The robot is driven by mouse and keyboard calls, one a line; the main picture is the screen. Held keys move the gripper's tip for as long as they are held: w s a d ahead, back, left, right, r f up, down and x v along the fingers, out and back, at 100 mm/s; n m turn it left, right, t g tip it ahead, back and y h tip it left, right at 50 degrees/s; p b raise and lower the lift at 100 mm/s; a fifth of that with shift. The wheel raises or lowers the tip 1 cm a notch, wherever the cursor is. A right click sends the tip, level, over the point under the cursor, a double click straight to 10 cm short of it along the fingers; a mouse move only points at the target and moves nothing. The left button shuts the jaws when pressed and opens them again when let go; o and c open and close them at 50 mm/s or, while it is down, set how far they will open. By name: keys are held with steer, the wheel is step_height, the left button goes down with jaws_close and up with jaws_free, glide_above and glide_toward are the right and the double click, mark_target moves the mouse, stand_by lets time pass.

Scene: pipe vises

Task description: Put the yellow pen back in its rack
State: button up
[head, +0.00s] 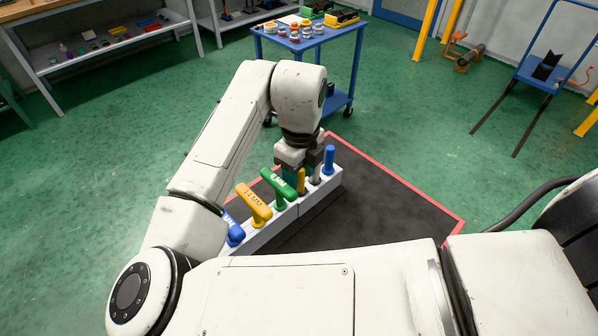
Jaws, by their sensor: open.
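My gripper (303,172) points down at the rack, right at the top of the yellow pen. It is open. The fingertips are partly hidden, and I cannot tell whether they touch the pen.
In line with the rack stand a green T-handle (279,187), a yellow T-handle (254,204) and a blue handle (236,232), close to my gripper. A dark mat (375,205) with a red border lies right. A blue cart (308,45) stands behind.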

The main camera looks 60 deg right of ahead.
step_height(320, 180, up, 11)
steer(key=shift+f, duration=0.1)
stand_by(0.6)
stand_by(0.3)
